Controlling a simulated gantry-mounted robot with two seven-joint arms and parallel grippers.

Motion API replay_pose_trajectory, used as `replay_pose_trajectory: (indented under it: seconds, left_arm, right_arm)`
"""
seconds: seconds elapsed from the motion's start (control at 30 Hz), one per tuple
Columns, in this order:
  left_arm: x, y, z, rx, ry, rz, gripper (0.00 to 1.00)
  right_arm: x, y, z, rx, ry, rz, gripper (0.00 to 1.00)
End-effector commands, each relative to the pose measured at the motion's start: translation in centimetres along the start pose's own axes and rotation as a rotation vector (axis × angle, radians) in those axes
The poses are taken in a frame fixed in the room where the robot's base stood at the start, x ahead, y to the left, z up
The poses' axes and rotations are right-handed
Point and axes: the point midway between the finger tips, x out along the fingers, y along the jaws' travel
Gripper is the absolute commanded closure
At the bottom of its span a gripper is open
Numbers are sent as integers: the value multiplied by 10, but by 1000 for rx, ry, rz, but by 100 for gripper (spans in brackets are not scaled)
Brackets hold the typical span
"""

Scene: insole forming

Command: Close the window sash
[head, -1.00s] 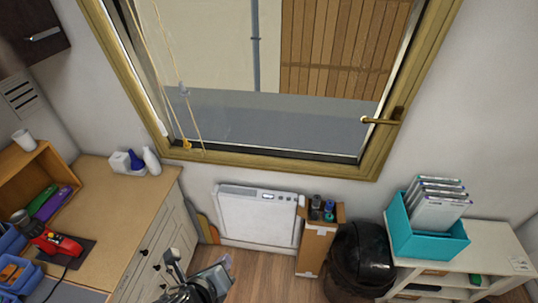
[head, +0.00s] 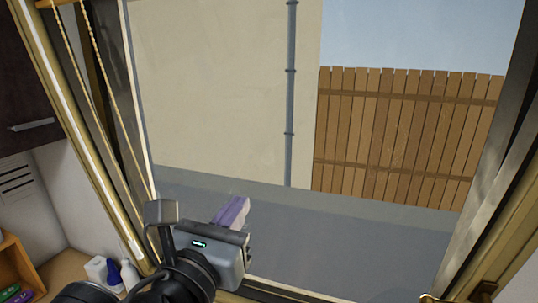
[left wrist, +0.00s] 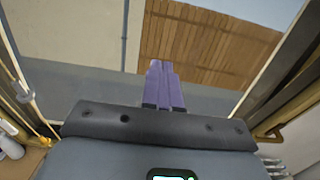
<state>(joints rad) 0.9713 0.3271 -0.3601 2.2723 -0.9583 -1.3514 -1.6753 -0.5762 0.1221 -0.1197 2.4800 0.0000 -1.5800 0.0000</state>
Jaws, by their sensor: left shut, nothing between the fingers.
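The window's wooden frame (head: 499,249) fills much of the head view around a wide view of the outdoors. A brass handle (head: 462,298) shows at the bottom right of the head view and at the right of the left wrist view (left wrist: 276,130). I cannot tell clearly where the sash stands. My left gripper (head: 235,210) is in front of the lower part of the window, left of the handle and apart from it. Its purple fingers (left wrist: 162,84) are together and empty, pointing towards the outdoors. My right gripper is not in view.
Thin cords (head: 117,120) hang down the left side of the window, near my left gripper. White and blue bottles (head: 114,273) stand at the lower left. A dark cabinet (head: 25,112) is on the left wall. Outside are a grey pipe (head: 290,100) and a wooden fence (head: 400,135).

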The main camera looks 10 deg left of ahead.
Motion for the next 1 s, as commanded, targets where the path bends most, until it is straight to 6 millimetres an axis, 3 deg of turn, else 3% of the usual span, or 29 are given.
replay_pose_trajectory:
  seconds: [0.17,0.37,0.63,1.0]
  left_arm:
    - [-6,-1,30,15,-70,0,100]
    - [4,-2,34,19,-81,0,100]
    - [44,1,37,17,-81,6,100]
    - [107,-1,48,14,-79,1,100]
  right_arm:
    - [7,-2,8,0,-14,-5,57]
    - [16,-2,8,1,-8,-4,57]
    - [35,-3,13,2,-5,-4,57]
    - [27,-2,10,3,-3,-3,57]
